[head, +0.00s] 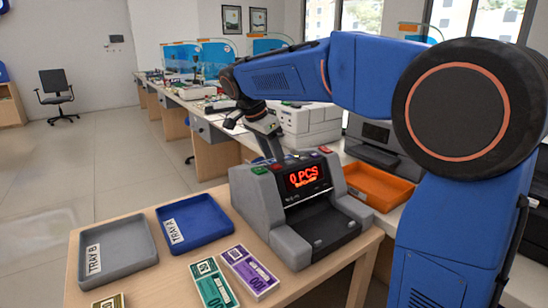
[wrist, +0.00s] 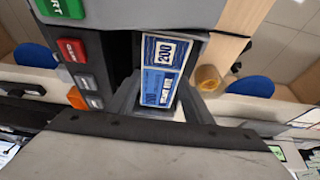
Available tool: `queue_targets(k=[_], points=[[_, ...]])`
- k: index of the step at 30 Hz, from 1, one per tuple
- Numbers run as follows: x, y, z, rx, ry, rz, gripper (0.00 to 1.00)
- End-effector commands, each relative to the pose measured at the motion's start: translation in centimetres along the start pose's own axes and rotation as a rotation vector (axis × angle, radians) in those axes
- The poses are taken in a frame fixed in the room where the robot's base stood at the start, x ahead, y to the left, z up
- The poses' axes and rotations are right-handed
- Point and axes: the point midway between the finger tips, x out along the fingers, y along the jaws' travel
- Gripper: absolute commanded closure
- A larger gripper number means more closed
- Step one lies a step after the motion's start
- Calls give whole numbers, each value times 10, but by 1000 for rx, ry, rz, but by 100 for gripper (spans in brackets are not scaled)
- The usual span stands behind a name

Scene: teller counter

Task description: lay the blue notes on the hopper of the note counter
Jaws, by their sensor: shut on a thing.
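The note counter (head: 300,205) stands on the wooden table, its red display reading 0 PCS. My gripper (head: 272,152) points down at the back of the counter's top, and its tips are partly hidden there. In the wrist view the blue notes (wrist: 160,72), marked 200, show between grey parts, close to the counter's buttons (wrist: 72,50). My gripper is shut on the blue notes. The notes are hidden in the head view, and I cannot tell whether they touch the hopper.
Blue tray A (head: 207,232) and grey tray B (head: 125,268) lie left of the counter. Green notes (head: 213,285) and purple notes (head: 248,270) lie in front. An orange tray (head: 378,186) sits at right. A tan round object (wrist: 207,78) shows in the wrist view.

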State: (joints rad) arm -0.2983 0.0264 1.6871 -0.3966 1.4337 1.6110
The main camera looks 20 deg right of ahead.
Motion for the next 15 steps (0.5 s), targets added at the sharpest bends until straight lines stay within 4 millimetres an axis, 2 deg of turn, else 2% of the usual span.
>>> queue_targets(k=[8,9,11,15], points=[[2,0,1,0,0,0,79],[2,0,1,0,0,0,49],[2,0,1,0,0,0,35],[2,0,1,0,0,0,35]])
